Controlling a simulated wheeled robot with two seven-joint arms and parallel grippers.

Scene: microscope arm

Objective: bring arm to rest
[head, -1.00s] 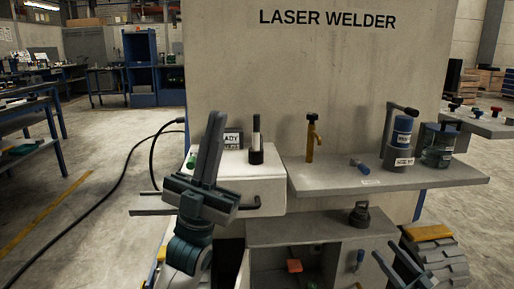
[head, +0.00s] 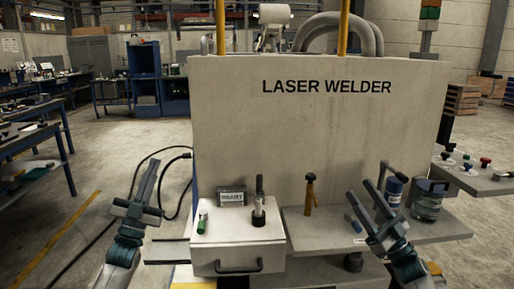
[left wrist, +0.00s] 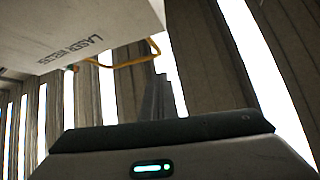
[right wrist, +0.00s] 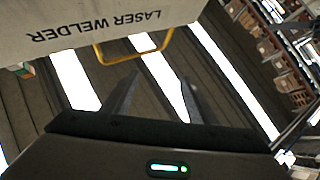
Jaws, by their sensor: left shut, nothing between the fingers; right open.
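The laser welder (head: 320,125) is a large grey cabinet with a white block on its top edge, a pale jointed head (head: 272,30) and grey hoses behind it. I cannot tell which part the task calls the arm. My left gripper (head: 150,175) is shut and empty, raised left of the white drawer unit (head: 235,238). My right gripper (head: 377,180) is open and empty, raised in front of the grey shelf's right half. Both point upward. The welder's lettered face also shows in the left wrist view (left wrist: 75,35) and the right wrist view (right wrist: 100,25).
A black-topped post (head: 258,208), a green vial (head: 202,222) and a small sign stand on the drawer unit. A yellow-brown lever (head: 310,195), a blue bottle (head: 395,190) and a glass jar (head: 428,203) stand on the shelf. A side shelf with knobs (head: 480,175) is at right.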

